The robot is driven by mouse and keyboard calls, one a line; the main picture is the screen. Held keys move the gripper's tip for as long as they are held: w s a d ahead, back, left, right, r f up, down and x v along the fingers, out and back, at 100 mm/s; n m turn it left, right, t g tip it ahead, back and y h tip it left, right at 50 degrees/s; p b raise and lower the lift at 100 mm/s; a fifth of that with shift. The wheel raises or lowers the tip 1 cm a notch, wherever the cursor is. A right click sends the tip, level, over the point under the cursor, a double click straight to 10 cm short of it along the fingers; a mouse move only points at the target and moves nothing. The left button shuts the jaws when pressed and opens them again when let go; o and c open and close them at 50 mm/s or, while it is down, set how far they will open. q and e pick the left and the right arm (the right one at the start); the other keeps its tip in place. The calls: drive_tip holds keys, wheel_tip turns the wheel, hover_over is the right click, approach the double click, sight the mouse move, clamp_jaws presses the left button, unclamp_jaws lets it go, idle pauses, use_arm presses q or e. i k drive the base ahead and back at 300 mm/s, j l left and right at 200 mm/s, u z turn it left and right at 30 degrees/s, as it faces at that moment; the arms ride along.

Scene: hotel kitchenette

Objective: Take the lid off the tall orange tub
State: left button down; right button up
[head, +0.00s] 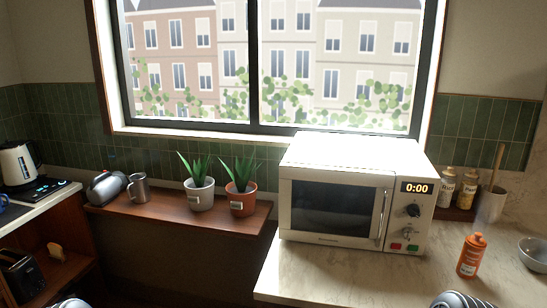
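The tall orange tub (468,262) stands upright on the pale marble counter, right of the microwave. It has a white label band on its front. Its orange lid (477,240) with a small knob is on top of it. Neither of my grippers shows in the head view. Only rounded grey parts, which look like my own arms, reach in at the bottom edge, and nothing of mine touches the tub.
The white microwave (336,214) stands left of the tub. A grey bowl (533,256) is to its right. Behind are two labelled jars (446,186) and a pale utensil holder (490,204). Bare counter (340,274) lies before the microwave. Two potted plants (242,203) stand on a wooden shelf.

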sight(476, 239)
drive_tip(key=z, duration=1.35)
drive_tip(key=i+l+z, duration=0.2)
drive_tip(key=z, duration=0.2)
